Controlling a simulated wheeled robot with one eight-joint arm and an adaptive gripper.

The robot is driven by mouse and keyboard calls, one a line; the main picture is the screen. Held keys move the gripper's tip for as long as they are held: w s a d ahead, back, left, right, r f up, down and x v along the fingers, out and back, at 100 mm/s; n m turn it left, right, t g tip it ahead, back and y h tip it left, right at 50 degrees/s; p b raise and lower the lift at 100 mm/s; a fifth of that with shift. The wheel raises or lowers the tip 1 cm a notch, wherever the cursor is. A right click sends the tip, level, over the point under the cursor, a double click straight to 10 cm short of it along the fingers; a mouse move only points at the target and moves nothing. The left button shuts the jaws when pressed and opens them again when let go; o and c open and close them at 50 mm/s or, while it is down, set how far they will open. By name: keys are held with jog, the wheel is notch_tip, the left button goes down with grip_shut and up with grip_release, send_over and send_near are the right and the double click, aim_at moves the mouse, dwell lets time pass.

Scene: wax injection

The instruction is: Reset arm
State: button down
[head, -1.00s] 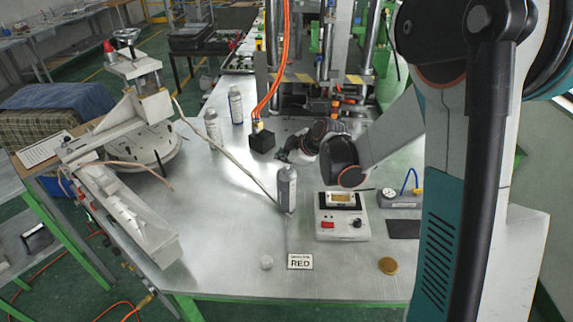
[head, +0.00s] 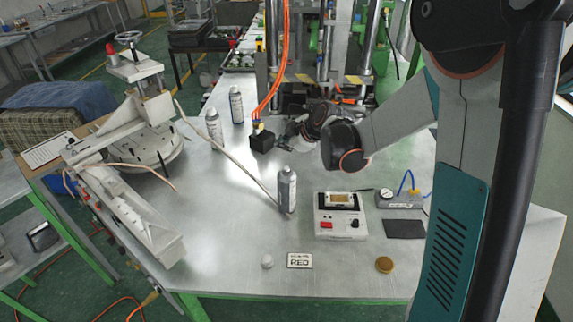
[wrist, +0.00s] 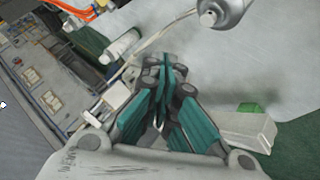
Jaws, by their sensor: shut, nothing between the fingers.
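My gripper shows in the wrist view (wrist: 166,68), with its teal-sided fingers brought together and nothing between them. In the head view my arm reaches in from the right over the table, and its end is at the back middle, in front of the press. The gripper is small and partly hidden there by my wrist joints. It is apart from the grey spray can (head: 287,190) that stands upright on the table (head: 225,240).
Two more cans (head: 236,104) (head: 214,128) stand at the back left. A white device (head: 339,215) and a gauge block (head: 398,199) are at the right. A grey clamp machine (head: 130,205) fills the left. The front middle table is largely clear.

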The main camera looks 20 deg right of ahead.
dwell(0.7)
jog(key=s+r+m+h+b, duration=0.25)
jog(key=s+m+b, duration=0.45)
jog(key=s, duration=1)
jog(key=s+f+m+b, duration=0.2)
jog(key=s+m, duration=0.1)
jog(key=s, duration=0.5)
jog(key=s+f+m+g+h+b, duration=0.1)
jog(key=s+f+m+b, duration=0.2)
jog(key=s, duration=0.5)
jog(key=shift+d+f+m, duration=0.25)
jog(key=shift+d+m, duration=0.15)
jog(key=shift+s, duration=0.1)
